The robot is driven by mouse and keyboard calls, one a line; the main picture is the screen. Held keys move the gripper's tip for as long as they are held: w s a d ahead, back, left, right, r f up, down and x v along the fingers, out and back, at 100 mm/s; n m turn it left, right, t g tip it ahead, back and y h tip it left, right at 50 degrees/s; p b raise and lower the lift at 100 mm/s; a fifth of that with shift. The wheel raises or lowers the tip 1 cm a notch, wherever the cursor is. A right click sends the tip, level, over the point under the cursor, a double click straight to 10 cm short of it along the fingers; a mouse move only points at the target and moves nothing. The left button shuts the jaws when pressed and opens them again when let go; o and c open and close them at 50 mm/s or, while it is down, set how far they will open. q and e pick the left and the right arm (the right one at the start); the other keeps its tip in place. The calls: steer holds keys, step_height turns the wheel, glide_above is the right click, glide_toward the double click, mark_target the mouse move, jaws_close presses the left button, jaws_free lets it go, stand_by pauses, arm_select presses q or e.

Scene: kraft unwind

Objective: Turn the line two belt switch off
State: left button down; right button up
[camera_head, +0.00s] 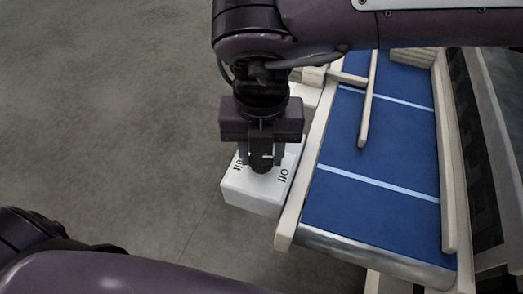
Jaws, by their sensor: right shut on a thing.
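A white switch box (252,201) stands beside the near left side of the blue conveyor belt. Its top carries the black label "Off" (283,175) on the right and another label, partly hidden, on the left. My right gripper (262,158) points down over the box and is shut on a dark knob (261,166) on its top. The gripper hides much of the knob, so I cannot tell which label it points to. My left arm crosses the bottom left, and its gripper is out of view.
The blue belt (345,205) with pale cross stripes runs between wooden side rails (301,188). A wooden bar (367,105) lies above the belt. Another pale box (304,94) is partly hidden behind my right arm. Grey floor at left is clear.

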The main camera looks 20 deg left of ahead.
mark_target(262, 157)
steer(key=m+b, duration=0.1)
steer(key=m, duration=0.2)
steer(key=shift+w+m, duration=0.1)
steer(key=shift+m, duration=0.2)
steer(key=shift+r, duration=0.1)
stand_by(0.4)
steer(key=o, duration=1)
steer(key=shift+c, duration=0.2)
step_height(262, 157, up, 8)
steer(key=shift+f, duration=0.15)
